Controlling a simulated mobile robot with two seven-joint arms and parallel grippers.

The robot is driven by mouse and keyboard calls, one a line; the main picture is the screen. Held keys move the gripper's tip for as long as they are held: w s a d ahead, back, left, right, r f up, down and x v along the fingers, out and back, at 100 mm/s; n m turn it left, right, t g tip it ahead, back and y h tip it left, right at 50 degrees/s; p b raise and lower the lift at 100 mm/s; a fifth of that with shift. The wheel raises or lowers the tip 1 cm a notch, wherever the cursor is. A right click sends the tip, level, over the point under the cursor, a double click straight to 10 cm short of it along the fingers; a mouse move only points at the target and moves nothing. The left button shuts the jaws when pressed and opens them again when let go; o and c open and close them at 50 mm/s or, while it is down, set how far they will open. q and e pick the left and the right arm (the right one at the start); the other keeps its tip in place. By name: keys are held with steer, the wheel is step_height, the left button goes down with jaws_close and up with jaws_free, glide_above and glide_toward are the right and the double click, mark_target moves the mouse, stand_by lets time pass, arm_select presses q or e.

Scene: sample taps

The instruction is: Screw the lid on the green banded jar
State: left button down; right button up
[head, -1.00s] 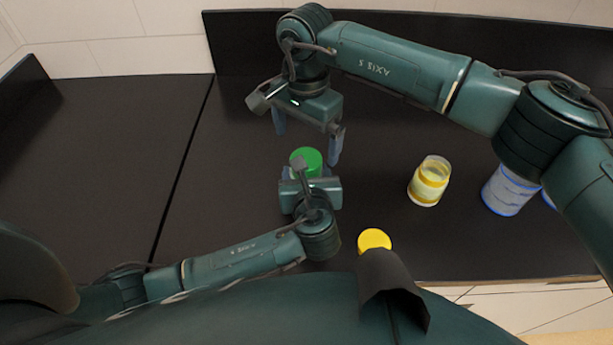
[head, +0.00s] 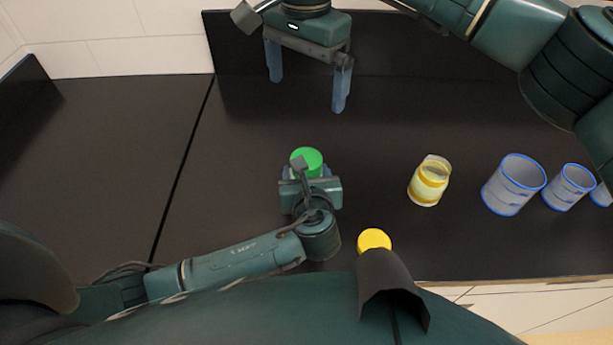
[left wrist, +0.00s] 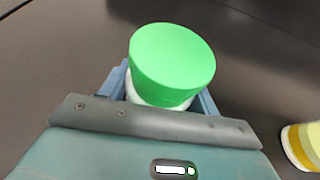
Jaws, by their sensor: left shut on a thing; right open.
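A green lid (head: 307,160) sits on top of a jar in the middle of the counter. The lid fills the middle of the left wrist view (left wrist: 172,62), with a whitish strip of the jar (left wrist: 134,97) below it. Most of the jar, including any band, is hidden by the lid and my gripper. From this view I cannot tell how tightly the lid is seated. My left gripper (head: 312,174) is shut around the jar, below the lid. My right gripper (head: 308,90) is open and empty, raised well behind and above the lid.
A yellow-banded open jar (head: 429,181) stands to the right, with a yellow lid (head: 374,239) near the front edge. Several blue-rimmed containers, one a large cup (head: 513,184), stand farther right. The black counter (head: 120,150) is clear on the left.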

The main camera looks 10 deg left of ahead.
arm_select(q)
steer(key=shift+c, duration=1.4)
jaws_free()
steer(key=v, duration=1.3)
steer(key=shift+s, duration=0.1)
